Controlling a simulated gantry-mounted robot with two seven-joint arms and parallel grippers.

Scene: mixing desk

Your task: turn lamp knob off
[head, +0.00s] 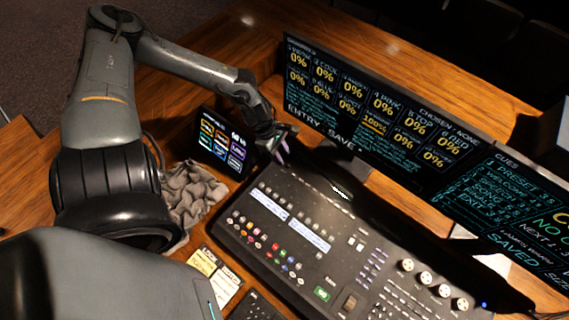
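My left gripper (281,150) is at the back left edge of the mixing desk (345,245), beside the small tablet screen and in front of the large monitor. Its fingertips are small and dark here, and I cannot tell whether they are apart or touching a knob. I cannot pick out a lamp knob for sure. A small bright strip (341,190) shows on a dark part near the back of the desk. Several round, pale-topped knobs (425,278) stand in a row at the desk's right, well away from the gripper. My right gripper is not in view.
A large monitor (365,105) and a second monitor (505,215) stand behind the desk. A tablet screen (222,145) is left of the gripper. A crumpled grey cloth (190,195) and yellow and white notes (213,273) lie on the wood left of the desk.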

